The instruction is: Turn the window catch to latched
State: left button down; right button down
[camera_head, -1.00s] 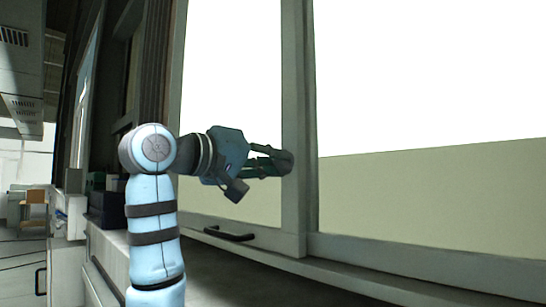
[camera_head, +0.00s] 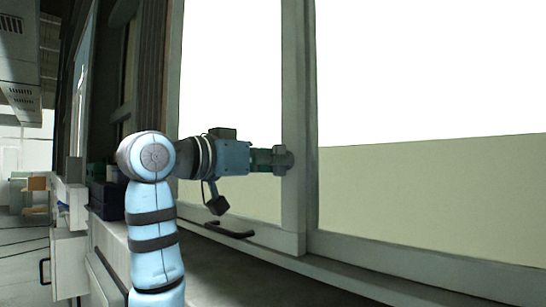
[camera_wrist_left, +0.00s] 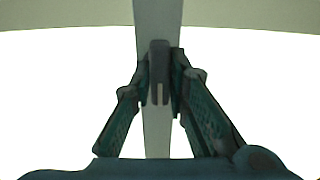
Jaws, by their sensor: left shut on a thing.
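The window catch (camera_head: 289,158) is a small grey piece on the upright frame bar of the window. My left gripper (camera_head: 276,159) reaches it from the left and is shut on it. In the left wrist view the catch (camera_wrist_left: 159,72) is a dark grey lever in front of the pale upright bar, lying along it in that picture. The two green fingers of my left gripper (camera_wrist_left: 160,82) are on either side of it. The fingers partly hide the catch in the head view. My right gripper is not in view.
A black handle (camera_head: 230,230) is on the lower rail of the window, below my left gripper. The sill (camera_head: 390,275) runs along under the window. Dark boxes (camera_head: 105,200) stand on a surface behind my arm at the left.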

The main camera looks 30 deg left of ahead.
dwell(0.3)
pick_arm(q)
jog(key=c, duration=1.6)
grip_release()
jog(key=shift+o, duration=0.2)
jog(key=shift+s, duration=0.1)
jog(key=v, duration=1.2)
